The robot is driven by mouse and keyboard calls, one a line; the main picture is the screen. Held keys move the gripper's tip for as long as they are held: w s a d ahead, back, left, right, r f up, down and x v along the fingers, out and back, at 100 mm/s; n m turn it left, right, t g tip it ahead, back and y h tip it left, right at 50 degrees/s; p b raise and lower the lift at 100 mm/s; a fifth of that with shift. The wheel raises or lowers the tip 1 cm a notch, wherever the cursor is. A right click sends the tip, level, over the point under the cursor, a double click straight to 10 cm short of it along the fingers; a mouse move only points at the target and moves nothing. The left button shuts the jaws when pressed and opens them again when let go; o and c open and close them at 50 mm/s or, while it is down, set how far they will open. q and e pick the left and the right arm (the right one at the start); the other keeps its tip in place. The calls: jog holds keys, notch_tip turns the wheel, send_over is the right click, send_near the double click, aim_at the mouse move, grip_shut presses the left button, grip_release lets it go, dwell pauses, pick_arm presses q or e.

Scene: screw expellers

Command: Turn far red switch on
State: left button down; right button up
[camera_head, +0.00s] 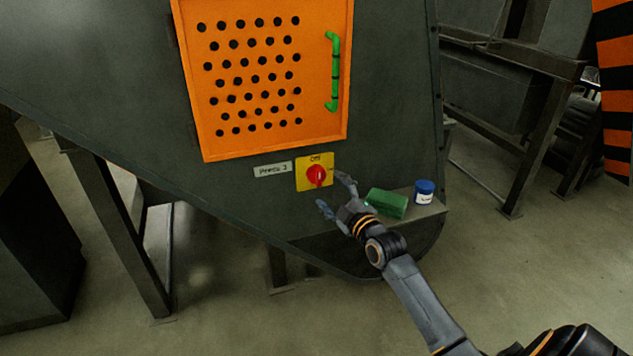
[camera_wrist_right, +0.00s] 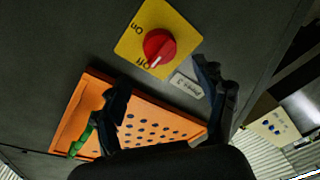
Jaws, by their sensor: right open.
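The red switch (camera_head: 316,175) is a round knob on a yellow plate (camera_head: 302,185) on the dark machine wall, beside a label reading "Press 3" (camera_head: 272,170). In the right wrist view the red knob (camera_wrist_right: 159,46) has a white mark that points toward "Off"; "On" is at the plate's other side. My right gripper (camera_head: 336,193) is open and empty, just below and right of the switch in the head view, apart from it. In the right wrist view its fingers (camera_wrist_right: 165,88) are spread and the knob lies beyond them. My left gripper is out of view.
An orange perforated door (camera_head: 225,145) with a green handle (camera_head: 335,72) is above the switch. A green sponge-like block (camera_head: 387,203) and a blue-lidded jar (camera_head: 424,192) stand on a small ledge (camera_head: 428,212) beside my right gripper.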

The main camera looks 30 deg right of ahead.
aim_at(320, 179)
jog(key=w, duration=0.4)
jog(key=w+b, duration=0.1)
jog(key=w, duration=0.1)
jog(key=shift+d+f, duration=0.1)
jog(key=shift+d, duration=0.2)
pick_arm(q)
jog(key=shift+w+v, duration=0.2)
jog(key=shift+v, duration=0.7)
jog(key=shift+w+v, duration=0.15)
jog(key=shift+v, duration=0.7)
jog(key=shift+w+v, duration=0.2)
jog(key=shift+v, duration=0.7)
pick_arm(e)
jog(key=shift+w, duration=0.55)
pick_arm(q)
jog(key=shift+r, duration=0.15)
pick_arm(e)
jog(key=c, duration=1.2)
